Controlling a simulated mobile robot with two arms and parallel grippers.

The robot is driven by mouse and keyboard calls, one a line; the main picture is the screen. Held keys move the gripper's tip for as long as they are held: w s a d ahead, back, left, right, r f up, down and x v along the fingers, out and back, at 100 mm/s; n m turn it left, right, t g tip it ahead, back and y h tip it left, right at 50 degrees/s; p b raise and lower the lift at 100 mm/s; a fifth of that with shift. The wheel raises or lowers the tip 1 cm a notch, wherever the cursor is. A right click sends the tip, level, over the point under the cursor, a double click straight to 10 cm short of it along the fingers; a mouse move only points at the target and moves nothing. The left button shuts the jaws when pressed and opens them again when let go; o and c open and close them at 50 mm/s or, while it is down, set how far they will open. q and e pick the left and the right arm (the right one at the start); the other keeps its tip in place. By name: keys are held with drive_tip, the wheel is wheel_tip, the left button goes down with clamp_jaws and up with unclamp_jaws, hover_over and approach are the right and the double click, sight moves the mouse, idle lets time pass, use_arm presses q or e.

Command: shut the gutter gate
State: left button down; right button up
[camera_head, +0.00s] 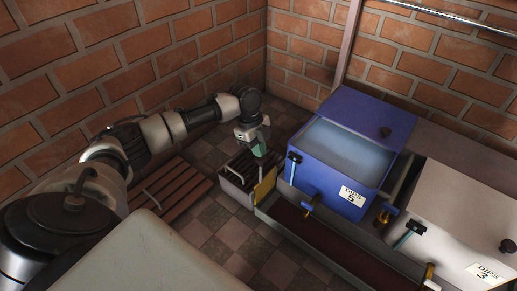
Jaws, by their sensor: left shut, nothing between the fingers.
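A yellow plate, which looks like the gutter gate (265,187), stands upright at the left end of the gutter (318,236). I cannot tell whether it is fully down. The gutter is a long, dark red-brown channel along the front of the vats. My left gripper (260,151) is shut and empty. It hangs above a slatted grey box (233,184), behind the yellow plate and apart from it as far as I can see. My right gripper is not in view.
A blue vat (334,187) labelled 5 and a white vat (461,222) labelled 3 stand right of the gate, with small taps in front. A slatted wooden rack (170,192) lies on the left. Brick walls close the back; checkered floor (228,234) is free in front.

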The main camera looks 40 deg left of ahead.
sight(258, 161)
use_arm(q)
wheel_tip(258, 161, down, 5)
drive_tip(key=shift+r, duration=0.2)
drive_tip(key=shift+s+f, duration=0.15)
drive_tip(key=shift+f, duration=0.05)
